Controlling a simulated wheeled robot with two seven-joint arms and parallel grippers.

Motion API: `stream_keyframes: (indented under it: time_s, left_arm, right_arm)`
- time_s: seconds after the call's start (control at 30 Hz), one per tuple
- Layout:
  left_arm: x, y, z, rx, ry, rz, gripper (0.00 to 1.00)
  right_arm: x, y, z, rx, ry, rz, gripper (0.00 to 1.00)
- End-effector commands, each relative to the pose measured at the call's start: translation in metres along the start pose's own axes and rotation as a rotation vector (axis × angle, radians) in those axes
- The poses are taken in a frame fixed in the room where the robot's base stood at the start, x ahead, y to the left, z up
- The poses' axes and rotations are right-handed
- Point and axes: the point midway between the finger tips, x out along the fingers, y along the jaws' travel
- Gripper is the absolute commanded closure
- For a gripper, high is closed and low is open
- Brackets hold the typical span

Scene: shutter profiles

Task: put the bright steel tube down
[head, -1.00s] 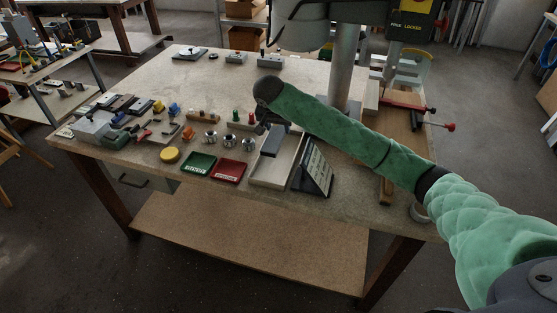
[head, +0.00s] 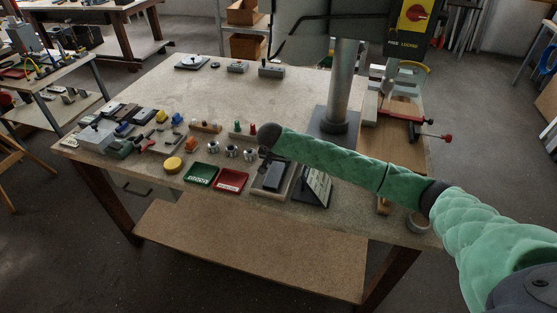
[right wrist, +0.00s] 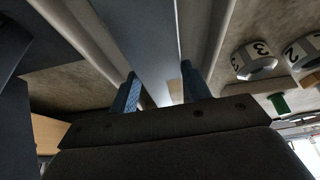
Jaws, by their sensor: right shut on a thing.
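My right gripper (head: 264,168) is at the front of the bench, low over a pale shallow tray (head: 285,194). In the right wrist view its two blue fingers (right wrist: 160,92) are shut on a smooth grey steel piece, the tube (right wrist: 140,35). The tube also shows in the head view (head: 273,175), lying along the tray between its side walls. Pale tray walls run on both sides of it in the wrist view. I cannot tell whether the tube touches the tray floor. My left gripper is not in view.
Right of the tray stands a tilted dark sign (head: 315,187). Left are a red tray (head: 231,180), a green tray (head: 201,174) and several numbered silver cups (head: 231,151). A machine column (head: 340,90) stands behind. The bench's back middle is clear.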

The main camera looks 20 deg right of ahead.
Motion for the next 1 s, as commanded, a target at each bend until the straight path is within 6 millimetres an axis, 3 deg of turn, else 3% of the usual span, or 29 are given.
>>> stream_keyframes:
  time_s: [0.37,0.4,0.5,0.87,1.0]
  left_arm:
    - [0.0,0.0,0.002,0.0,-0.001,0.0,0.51]
    - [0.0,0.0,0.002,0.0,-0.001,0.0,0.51]
    - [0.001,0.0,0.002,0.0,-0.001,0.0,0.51]
    - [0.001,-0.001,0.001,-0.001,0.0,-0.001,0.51]
    - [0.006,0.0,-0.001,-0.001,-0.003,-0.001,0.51]
  right_arm:
    - [0.003,0.0,0.001,0.001,0.001,-0.001,1.0]
    - [0.004,0.0,0.002,0.0,0.0,0.0,0.5]
    - [0.004,0.0,0.002,0.0,0.0,0.0,0.31]
    - [0.002,0.0,0.001,0.0,0.001,0.0,0.3]
    - [-0.01,-0.001,0.002,0.0,0.0,-0.002,0.3]
